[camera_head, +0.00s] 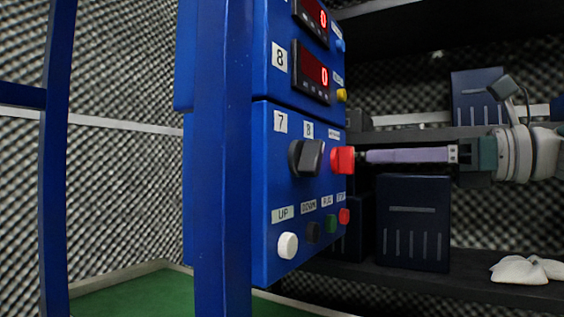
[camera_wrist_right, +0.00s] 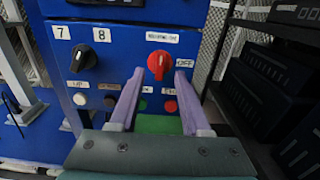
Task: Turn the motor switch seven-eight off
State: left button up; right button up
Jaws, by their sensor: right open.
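The motor switch seven-eight is a black rotary knob (camera_head: 306,157) on the blue control panel (camera_head: 262,235), below the labels 7 and 8. In the right wrist view the black knob (camera_wrist_right: 83,58) is left of my fingers; its exact turn angle is hard to tell. My right gripper (camera_head: 366,156) comes in from the right with pale lavender fingers. It is open and empty, its fingertips just short of a red knob (camera_head: 343,160). In the right wrist view the red knob (camera_wrist_right: 158,65) shows between the fingertips. My left gripper is not in view.
White, black, green and red push buttons sit below the knobs, the white one (camera_head: 288,245) lowest left. Red displays (camera_head: 312,75) are above. A blue post (camera_head: 222,160) stands left of the panel face. Dark shelves with boxes (camera_head: 412,222) are behind my right arm.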

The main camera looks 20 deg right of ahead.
aim_at(346, 161)
jog(key=shift+x, duration=2.35)
jog(key=shift+c, duration=0.2)
grip_shut()
